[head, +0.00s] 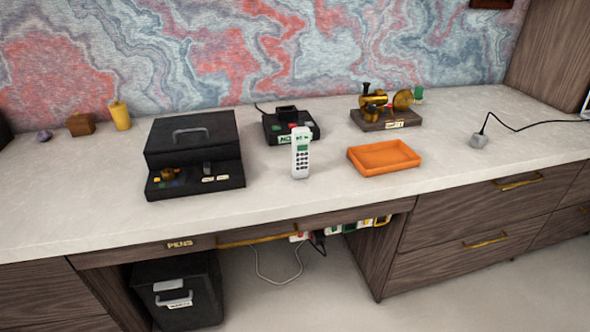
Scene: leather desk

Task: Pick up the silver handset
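A light silver-white handset (300,154) with a green screen and dark keys stands upright on the pale desk top, in the middle of the head view. It is just in front of a black cradle (290,125) with a green label and a red spot. The handset's top overlaps the cradle's front edge in the picture. I cannot tell whether the two touch. Neither of my grippers shows in the head view.
A black box (195,140) with a handle stands left of the handset. An orange tray (384,158) lies to its right. Behind are a brass device on a wooden base (386,118) and a yellow cylinder (120,115). The desk's front strip (270,208) is clear.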

